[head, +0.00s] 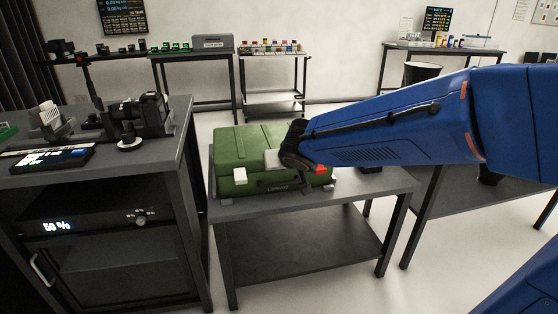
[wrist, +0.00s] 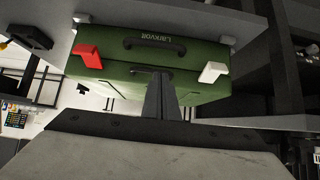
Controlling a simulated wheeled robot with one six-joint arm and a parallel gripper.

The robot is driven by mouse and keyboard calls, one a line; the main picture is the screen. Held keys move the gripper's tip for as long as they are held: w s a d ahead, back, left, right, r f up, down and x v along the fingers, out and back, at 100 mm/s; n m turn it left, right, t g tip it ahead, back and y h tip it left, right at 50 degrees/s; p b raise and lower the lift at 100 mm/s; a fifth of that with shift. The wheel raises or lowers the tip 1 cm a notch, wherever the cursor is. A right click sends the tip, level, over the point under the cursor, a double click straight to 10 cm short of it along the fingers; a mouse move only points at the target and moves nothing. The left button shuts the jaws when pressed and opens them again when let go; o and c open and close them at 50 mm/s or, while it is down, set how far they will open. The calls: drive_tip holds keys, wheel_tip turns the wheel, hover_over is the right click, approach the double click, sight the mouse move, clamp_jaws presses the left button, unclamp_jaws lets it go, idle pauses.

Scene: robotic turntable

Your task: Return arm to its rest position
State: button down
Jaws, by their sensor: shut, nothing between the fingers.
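My arm is blue and reaches in from the right in the head view. The case is closed and lies on a grey table (head: 365,183). It has a white latch (head: 239,175) at left and a red latch (head: 320,170) at right, partly behind my gripper. The wrist view is upside down and shows the black handle (wrist: 153,45).
A dark cabinet (head: 150,190) with a camera device (head: 140,112) on top stands close on the left. Another dark table (head: 460,200) is under my arm at right. Benches with small items (head: 272,47) line the back wall. White floor lies between.

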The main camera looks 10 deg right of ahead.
drive_tip(key=s+d+f+m+g+h, duration=0.1)
drive_tip(key=s+d, duration=0.5)
drive_tip(key=s, duration=0.3)
drive_tip(key=s+d+g+h, duration=0.1)
drive_tip(key=s+d+g, duration=0.1)
drive_tip(key=s+d, duration=0.5)
drive_tip(key=s+f+g+y, duration=0.1)
drive_tip(key=s, duration=0.6)
drive_tip(key=s+a+f+n+g+y, duration=0.1)
drive_tip(key=s+f, duration=0.1)
drive_tip(key=s, duration=0.6)
drive_tip(key=shift+a+f, duration=0.15)
drive_tip(key=shift+f, duration=0.1)
drive_tip(key=shift+w, duration=0.1)
